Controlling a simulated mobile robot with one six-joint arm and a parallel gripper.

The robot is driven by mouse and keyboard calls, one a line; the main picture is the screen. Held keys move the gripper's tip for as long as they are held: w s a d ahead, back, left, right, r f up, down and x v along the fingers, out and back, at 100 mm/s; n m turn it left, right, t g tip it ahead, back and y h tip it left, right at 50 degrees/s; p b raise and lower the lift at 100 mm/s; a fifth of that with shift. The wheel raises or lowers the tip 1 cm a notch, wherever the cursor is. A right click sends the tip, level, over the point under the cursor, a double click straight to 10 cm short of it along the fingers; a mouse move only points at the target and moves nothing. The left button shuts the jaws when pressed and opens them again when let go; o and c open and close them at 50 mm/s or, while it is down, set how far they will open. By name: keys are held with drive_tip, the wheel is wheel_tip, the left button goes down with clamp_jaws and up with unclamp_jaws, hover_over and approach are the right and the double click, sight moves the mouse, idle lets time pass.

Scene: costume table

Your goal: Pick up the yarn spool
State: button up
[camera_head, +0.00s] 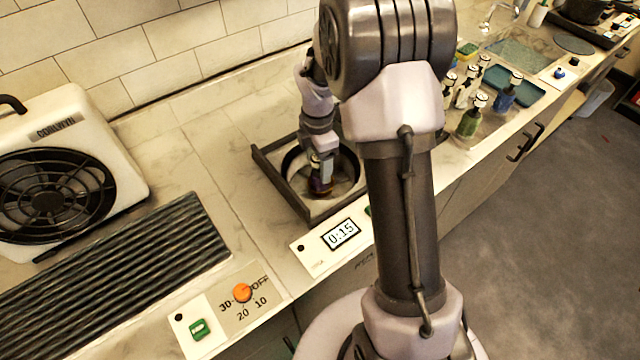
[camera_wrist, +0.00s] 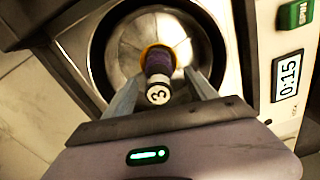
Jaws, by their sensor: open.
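The yarn spool (camera_wrist: 160,64) is purple with an orange-yellow rim and a white end marked "3". It sits in a round shiny metal bowl (camera_wrist: 115,53). In the head view the spool (camera_head: 319,187) is a small dark purple shape low in the bowl (camera_head: 345,187). My gripper (camera_wrist: 165,78) is open, with one finger on each side of the spool. In the head view my gripper (camera_head: 322,165) reaches down into the bowl over the spool. I cannot tell whether the fingers touch it.
A dark square frame (camera_head: 270,172) surrounds the bowl, with a timer panel (camera_head: 341,234) reading 0:15 in front. A fan unit (camera_head: 60,180) and a ribbed dark mat (camera_head: 120,270) lie left. Several bottles (camera_head: 472,115) stand right. The counter behind the frame is clear.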

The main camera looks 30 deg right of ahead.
sight(318, 170)
wheel_tip(318, 170, down, 3)
drive_tip(key=shift+w+b, duration=0.1)
drive_tip(key=shift+b, duration=0.25)
drive_tip(key=shift+r, duration=0.2)
drive_tip(key=shift+c, duration=0.7)
clamp_jaws()
